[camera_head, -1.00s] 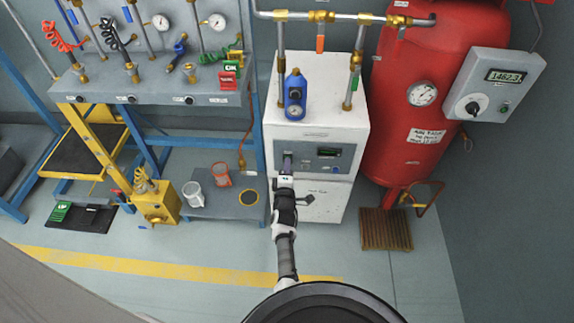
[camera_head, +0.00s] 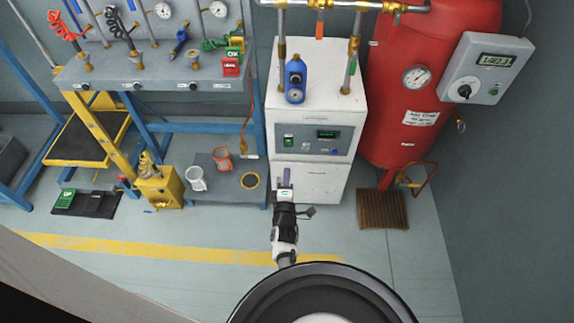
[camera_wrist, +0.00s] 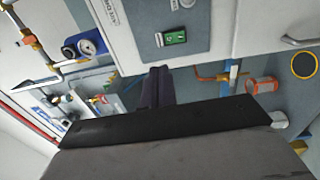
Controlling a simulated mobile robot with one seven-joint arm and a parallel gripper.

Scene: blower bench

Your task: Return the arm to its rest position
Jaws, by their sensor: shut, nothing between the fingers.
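My gripper (camera_head: 286,178) is in front of the lower part of the white cabinet (camera_head: 318,108) in the head view. Its fingers are together and hold nothing. In the wrist view my gripper's dark fingers (camera_wrist: 157,82) stick up close together at the middle. A green switch (camera_wrist: 175,37) on the cabinet's grey panel shows there just above the fingertips, with a visible offset. In the head view the green switch (camera_head: 288,141) is on the left of the panel, above my gripper. My arm runs down from the gripper toward the bottom of the picture.
A blue device (camera_head: 295,80) stands on the cabinet. The red tank (camera_head: 425,100) is to the right, with a brown grate (camera_head: 383,208) below. A low grey platform (camera_head: 220,186) with a white mug (camera_head: 196,179) and an orange cup (camera_head: 222,158) is to the left. The floor in front looks clear.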

